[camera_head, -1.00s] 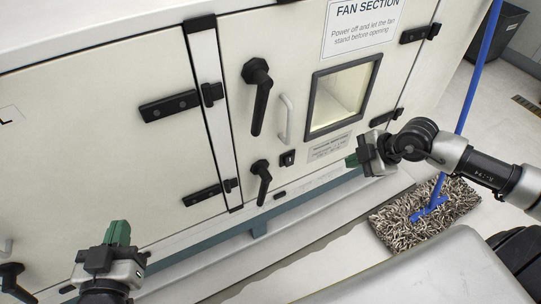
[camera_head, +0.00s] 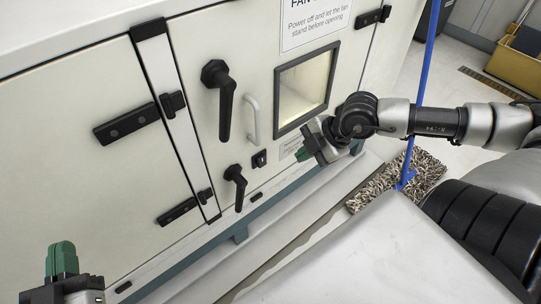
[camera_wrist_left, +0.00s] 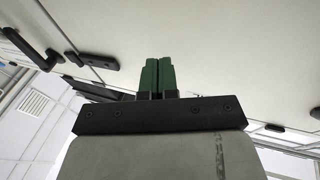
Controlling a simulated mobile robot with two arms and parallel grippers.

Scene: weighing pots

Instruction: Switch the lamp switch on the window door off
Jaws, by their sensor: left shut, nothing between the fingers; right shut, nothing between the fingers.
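The window door (camera_head: 262,150) is a pale panel with a lit window (camera_head: 306,86), a black upper lever handle (camera_head: 224,100), a lower lever handle (camera_head: 237,188) and a pale grab handle (camera_head: 252,118). A small black switch (camera_head: 259,158) sits below the grab handle; its position is too small to read. My right gripper (camera_head: 304,153) is shut and empty, to the right of the switch and apart from it, in front of the door's lower right. My left gripper (camera_head: 62,258) is shut and empty at the lower left; its green fingers (camera_wrist_left: 156,77) show together in the left wrist view.
A blue-handled mop (camera_head: 405,180) stands on the floor at right, behind my right arm. A yellow bin (camera_head: 520,62) is at the far right. Black hinges (camera_head: 126,125) stick out from the cabinet. A ledge runs along the cabinet's foot.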

